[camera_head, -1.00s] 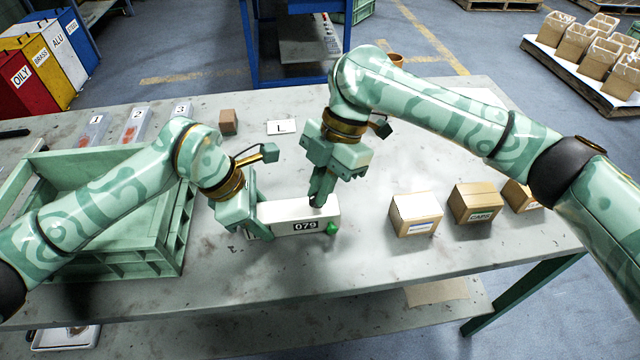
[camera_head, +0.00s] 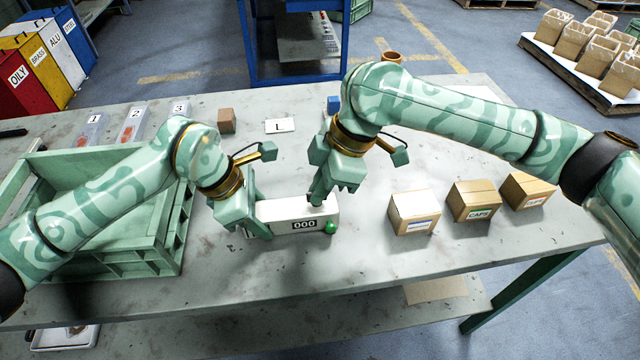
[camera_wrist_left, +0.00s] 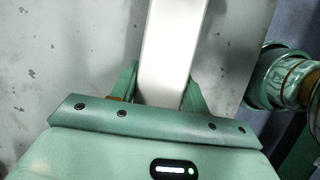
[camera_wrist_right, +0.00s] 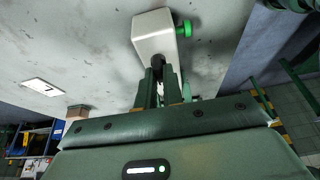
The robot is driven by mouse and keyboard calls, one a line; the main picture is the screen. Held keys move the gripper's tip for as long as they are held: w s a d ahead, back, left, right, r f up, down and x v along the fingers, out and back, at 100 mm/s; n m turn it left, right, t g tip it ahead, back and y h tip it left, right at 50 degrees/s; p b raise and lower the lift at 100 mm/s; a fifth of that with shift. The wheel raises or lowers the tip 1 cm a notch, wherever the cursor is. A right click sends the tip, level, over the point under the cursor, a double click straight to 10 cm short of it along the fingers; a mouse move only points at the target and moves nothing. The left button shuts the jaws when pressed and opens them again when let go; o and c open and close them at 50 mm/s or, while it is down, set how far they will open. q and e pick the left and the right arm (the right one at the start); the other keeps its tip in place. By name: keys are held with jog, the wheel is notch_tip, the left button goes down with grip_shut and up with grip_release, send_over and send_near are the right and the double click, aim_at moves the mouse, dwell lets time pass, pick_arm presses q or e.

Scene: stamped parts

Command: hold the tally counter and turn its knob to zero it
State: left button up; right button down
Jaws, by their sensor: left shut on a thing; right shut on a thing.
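The tally counter (camera_head: 290,211) is a white box on the table, with a black-framed display reading 000 and a green part (camera_head: 331,227) at its right end. My left gripper (camera_head: 257,222) is shut on the counter's left end; in the left wrist view the white body (camera_wrist_left: 172,50) lies between its fingers. My right gripper (camera_head: 315,198) points down at the top of the counter near its right end. In the right wrist view its fingers (camera_wrist_right: 159,78) are closed on a small dark knob (camera_wrist_right: 157,61), mostly hidden by them.
A green crate (camera_head: 150,262) stands at the left, close to my left arm. Three cardboard boxes, one of them (camera_head: 412,213) nearest the counter, stand to the right. A card marked L (camera_head: 280,126) and a small brown block (camera_head: 226,121) lie behind.

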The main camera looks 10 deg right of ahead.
pick_arm(q)
jog(key=shift+a, duration=0.15)
pick_arm(e)
jog(key=c, duration=1.5)
grip_release()
jog(key=v, duration=1.2)
jog(key=shift+d, duration=0.1)
pick_arm(q)
jog(key=o, duration=1.3)
jog(key=shift+c, duration=0.2)
